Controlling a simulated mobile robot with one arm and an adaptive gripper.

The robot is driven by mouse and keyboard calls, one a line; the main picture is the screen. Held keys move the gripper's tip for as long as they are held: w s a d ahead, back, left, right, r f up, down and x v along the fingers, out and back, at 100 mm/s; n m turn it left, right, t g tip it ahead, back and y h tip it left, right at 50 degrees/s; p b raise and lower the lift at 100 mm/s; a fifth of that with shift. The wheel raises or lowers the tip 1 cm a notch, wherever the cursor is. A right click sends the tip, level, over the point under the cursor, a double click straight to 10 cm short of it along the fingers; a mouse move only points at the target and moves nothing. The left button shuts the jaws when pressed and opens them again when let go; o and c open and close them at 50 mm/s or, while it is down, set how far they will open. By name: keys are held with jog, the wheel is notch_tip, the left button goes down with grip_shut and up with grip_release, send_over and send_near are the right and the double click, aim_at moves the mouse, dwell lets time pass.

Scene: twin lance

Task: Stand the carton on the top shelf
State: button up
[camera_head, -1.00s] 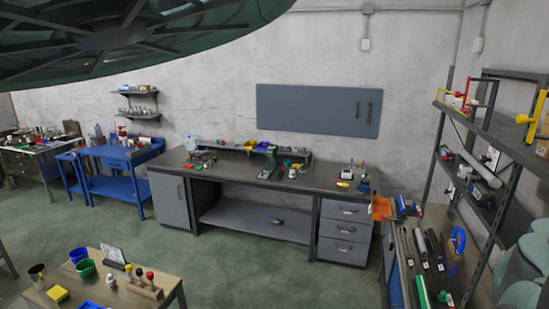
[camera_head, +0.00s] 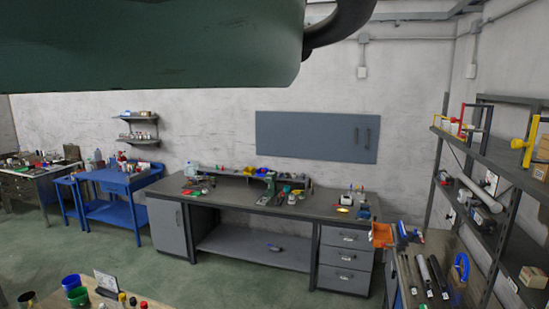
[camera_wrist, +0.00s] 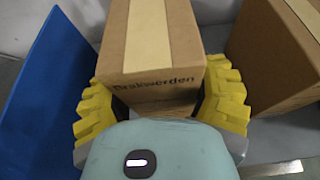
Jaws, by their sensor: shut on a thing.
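In the wrist view a brown carton (camera_wrist: 158,50) with a pale tape strip and dark lettering sits between the yellow fingers of my gripper (camera_wrist: 162,95). The gripper is shut on it, one finger against each side. The carton's far end is cut off by the picture's top edge. The metal shelf rack stands at the right in the head view, with its dark top shelf (camera_head: 492,162) showing. My gripper and the held carton are not visible in the head view.
Red (camera_head: 466,119) and yellow clamps (camera_head: 530,142) occupy parts of the top shelf, with bare shelf between them. Another brown carton (camera_wrist: 275,60) is right of the held one, and a blue panel (camera_wrist: 52,75) is left. A dark green shape covers the head view's upper left.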

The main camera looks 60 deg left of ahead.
jog(key=shift+s+d+f+p, duration=0.1)
jog(key=shift+d+f+p, duration=0.05)
jog(key=shift+f+p, duration=1.45)
jog(key=shift+f, duration=0.35)
jog(key=o, duration=1.4)
jog(key=shift+f, duration=0.1)
